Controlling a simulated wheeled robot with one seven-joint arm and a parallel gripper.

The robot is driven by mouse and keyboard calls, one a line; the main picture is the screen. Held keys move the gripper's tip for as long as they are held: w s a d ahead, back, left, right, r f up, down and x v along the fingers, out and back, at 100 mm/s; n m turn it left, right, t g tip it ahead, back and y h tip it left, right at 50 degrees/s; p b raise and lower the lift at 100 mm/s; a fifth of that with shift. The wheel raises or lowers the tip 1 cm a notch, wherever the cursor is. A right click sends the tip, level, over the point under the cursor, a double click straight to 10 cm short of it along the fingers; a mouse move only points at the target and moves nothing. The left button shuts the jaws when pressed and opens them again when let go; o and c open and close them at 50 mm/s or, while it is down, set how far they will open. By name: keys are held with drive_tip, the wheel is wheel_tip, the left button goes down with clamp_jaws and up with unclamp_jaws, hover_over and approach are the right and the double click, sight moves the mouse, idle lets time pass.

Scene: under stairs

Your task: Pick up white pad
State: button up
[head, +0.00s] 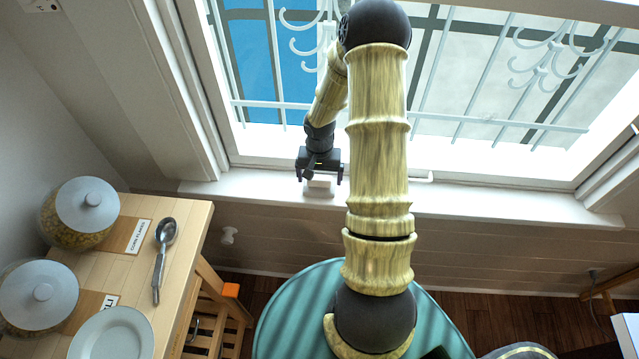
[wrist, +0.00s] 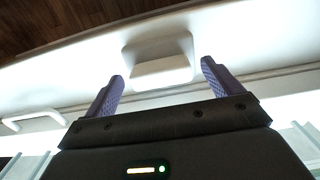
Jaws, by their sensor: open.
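The white pad (head: 319,188) is a small pale block on the white window sill (head: 250,187), below the window. In the wrist view the white pad (wrist: 160,70) is a raised, rounded block near the middle top. My gripper (head: 319,177) is at the sill, right by the pad, and covers part of it. In the wrist view my gripper (wrist: 162,70) has its two purple fingers apart, with the pad showing between and beyond their tips. I see no grip on it. The exact gap in depth is hard to tell.
Window bars (head: 470,95) stand close behind the sill. A white handle (wrist: 35,120) is at the left in the wrist view. A wooden table (head: 135,270) at left holds jars (head: 38,295), a spoon (head: 162,255) and a plate (head: 112,335). A teal round seat (head: 290,310) is below.

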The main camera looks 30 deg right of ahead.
sight(320, 178)
drive_tip(key=shift+f, duration=0.5)
drive_tip(key=shift+c, duration=0.4)
drive_tip(key=c, duration=1.1)
drive_tip(key=shift+o, duration=0.2)
wheel_tip(320, 178, up, 10)
drive_tip(key=shift+r, duration=0.1)
